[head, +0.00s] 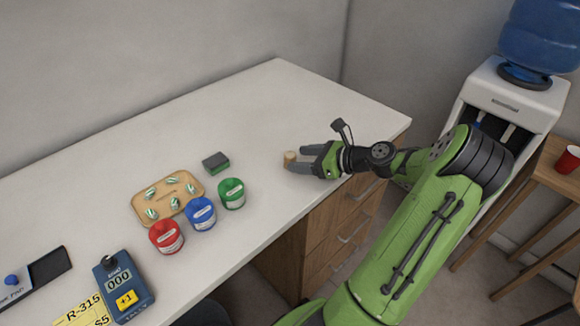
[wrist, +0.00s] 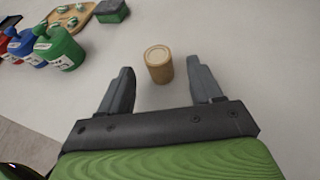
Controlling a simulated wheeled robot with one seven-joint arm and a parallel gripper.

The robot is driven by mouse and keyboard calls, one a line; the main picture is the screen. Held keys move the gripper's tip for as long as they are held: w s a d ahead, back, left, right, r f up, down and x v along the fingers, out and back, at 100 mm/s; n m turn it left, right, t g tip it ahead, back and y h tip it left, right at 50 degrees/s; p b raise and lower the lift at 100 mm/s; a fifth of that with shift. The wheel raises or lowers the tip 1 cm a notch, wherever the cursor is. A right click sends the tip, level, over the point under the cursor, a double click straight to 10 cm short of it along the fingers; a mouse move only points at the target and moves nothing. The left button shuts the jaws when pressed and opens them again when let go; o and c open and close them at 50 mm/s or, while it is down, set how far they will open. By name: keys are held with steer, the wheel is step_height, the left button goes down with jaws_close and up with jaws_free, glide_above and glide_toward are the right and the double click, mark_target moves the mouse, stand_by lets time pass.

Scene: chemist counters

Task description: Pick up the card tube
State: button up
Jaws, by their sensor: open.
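The card tube (wrist: 159,66) is a short tan cylinder with a pale round top. In the wrist view it stands upright on the white counter, a little beyond the fingertips and roughly midway between them. In the head view the card tube (head: 290,158) is near the counter's right part, partly hidden by a finger. My gripper (wrist: 162,78) is open and empty, with one dark finger on each side and bare counter between them. In the head view my gripper (head: 297,160) reaches in from the right, low over the counter.
A green and dark block (head: 216,162) lies left of the tube. Green (head: 232,194), blue (head: 200,213) and red (head: 166,237) bottles stand by a tan tray (head: 140,204) of striped pieces. A blue counter device (head: 120,288) is at front left. The counter (head: 270,110) behind the tube is clear.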

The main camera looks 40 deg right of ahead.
mark_target(285, 158)
steer(key=b+x, duration=0.3)
steer(key=x, duration=0.3)
steer(key=shift+r, duration=0.25)
